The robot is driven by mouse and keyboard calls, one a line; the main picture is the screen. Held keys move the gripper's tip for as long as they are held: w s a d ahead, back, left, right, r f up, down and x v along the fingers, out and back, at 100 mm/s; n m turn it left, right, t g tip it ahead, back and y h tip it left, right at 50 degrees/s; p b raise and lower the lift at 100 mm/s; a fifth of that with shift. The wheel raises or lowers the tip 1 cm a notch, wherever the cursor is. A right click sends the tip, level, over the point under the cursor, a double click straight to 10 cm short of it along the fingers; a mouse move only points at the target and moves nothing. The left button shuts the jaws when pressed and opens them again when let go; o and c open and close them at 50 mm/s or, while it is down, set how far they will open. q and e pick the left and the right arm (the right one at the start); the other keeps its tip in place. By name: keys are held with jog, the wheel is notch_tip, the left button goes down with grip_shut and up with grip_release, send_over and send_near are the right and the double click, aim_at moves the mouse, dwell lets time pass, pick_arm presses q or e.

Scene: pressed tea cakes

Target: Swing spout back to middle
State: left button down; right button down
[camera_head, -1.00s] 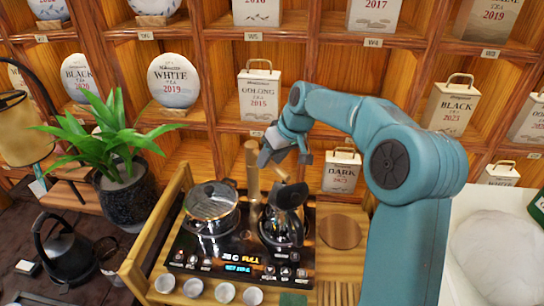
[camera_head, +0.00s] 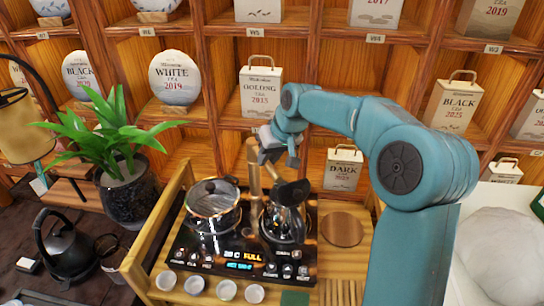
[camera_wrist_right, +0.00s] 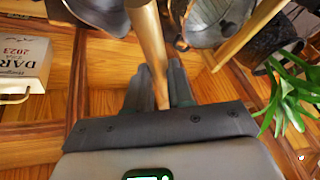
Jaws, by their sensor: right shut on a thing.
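The gold-brown spout (camera_head: 254,172) rises behind the tea stove (camera_head: 205,258), between a lidded glass pot (camera_head: 213,212) and a glass kettle with a black handle (camera_head: 283,222). My right gripper (camera_head: 278,157) is at the spout's upper part, above and behind the kettle. In the right wrist view the spout's smooth tube (camera_wrist_right: 148,40) runs down between the two dark fingers (camera_wrist_right: 160,88), which are shut on it. The exact contact is partly hidden by the gripper body. My left gripper is not in view.
A potted plant (camera_head: 125,195) stands left of the wooden tray frame. Several small white cups (camera_head: 194,285) line the front. A round wooden coaster (camera_head: 342,229) lies to the right. Shelves of tea boxes stand close behind.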

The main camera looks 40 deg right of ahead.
jog(key=shift+w+a+r+m+h+b, duration=0.1)
jog(key=shift+w+a+m+h+b, duration=0.35)
jog(key=shift+a+m, duration=0.5)
jog(key=shift+w+a+m+h+b, duration=0.2)
jog(key=shift+w+a+m+h, duration=0.3)
jog(key=shift+m, duration=0.75)
jog(key=shift+w+a+r+m+h+b, duration=0.1)
jog(key=shift+w+a+m+h+b, duration=0.35)
jog(key=shift+a+m, duration=0.5)
jog(key=shift+w+d+m, duration=0.1)
jog(key=shift+d+m, duration=0.05)
jog(key=shift+m, duration=0.1)
jog(key=c, duration=1)
grip_release()
jog(key=shift+d+f+g, duration=0.1)
jog(key=shift+f+g, duration=0.05)
jog(key=shift+g, duration=0.15)
jog(key=v, duration=1.6)
jog(key=shift+p, duration=0.35)
